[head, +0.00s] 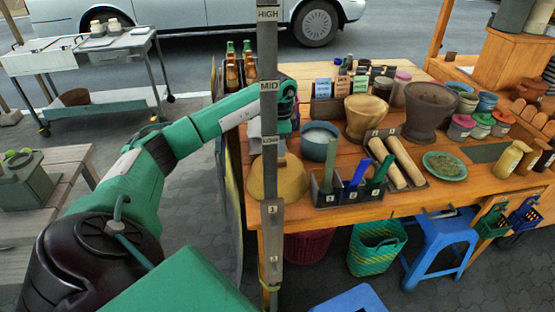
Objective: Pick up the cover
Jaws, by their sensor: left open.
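A round, flat tan disc (295,183), which looks like the cover, lies on the left end of the wooden table (345,222). A grey post crosses in front of its middle. My left arm reaches in from the left, and my left gripper (282,150) points down above the disc's back part. The gripper is open, but the post hides much of it, and I cannot tell whether its fingers touch the disc. My right gripper is not in view.
A blue-grey bowl (319,141) stands close right of the gripper. A dark holder (326,197) with coloured handles, a wooden mortar (365,116) and a dark clay mortar (428,108) stand further right. Brown bottles (231,72) stand behind my forearm.

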